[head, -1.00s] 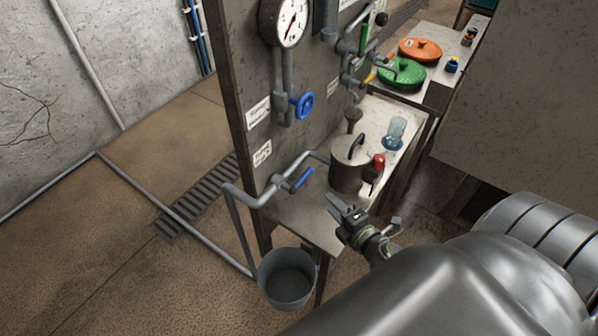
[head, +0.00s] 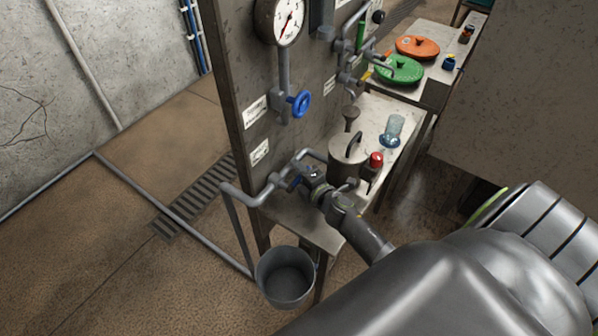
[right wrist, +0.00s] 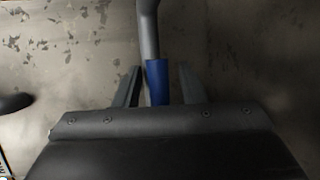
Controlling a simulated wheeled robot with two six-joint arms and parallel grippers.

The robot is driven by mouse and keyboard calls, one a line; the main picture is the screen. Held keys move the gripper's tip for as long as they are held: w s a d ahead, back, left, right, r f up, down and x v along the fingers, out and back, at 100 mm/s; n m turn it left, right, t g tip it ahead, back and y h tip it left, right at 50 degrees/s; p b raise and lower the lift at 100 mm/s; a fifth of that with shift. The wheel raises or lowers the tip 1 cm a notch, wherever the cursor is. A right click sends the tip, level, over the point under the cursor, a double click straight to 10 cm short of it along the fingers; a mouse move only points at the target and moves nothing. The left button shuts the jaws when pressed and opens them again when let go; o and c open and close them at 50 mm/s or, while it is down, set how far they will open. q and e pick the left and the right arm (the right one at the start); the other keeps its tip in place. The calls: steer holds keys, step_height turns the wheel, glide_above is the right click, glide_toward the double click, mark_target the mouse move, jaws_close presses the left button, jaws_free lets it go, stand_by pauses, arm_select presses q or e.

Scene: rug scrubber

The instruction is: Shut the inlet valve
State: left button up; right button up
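A blue lever handle (head: 295,183) sits on the grey pipe low on the panel; my right gripper partly hides it. A blue handwheel (head: 300,103) is on the pipe under the gauge. I cannot read the labels, so I cannot tell which is the inlet valve. My right gripper (head: 305,176) is at the blue lever. In the right wrist view, the blue lever (right wrist: 156,80) lies between the two fingers of my right gripper (right wrist: 158,90), with a gap on each side. The fingers are open around it. My left gripper is not in view.
A metal pot (head: 346,165), a red-topped item (head: 375,161) and a glass (head: 391,130) stand on the bench beside the gripper. A grey bucket (head: 285,277) is below the pipe. A pressure gauge (head: 287,20) is above. Open floor lies left.

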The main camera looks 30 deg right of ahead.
steer(key=shift+w, duration=0.1)
steer(key=shift+c, duration=0.4)
jaws_close()
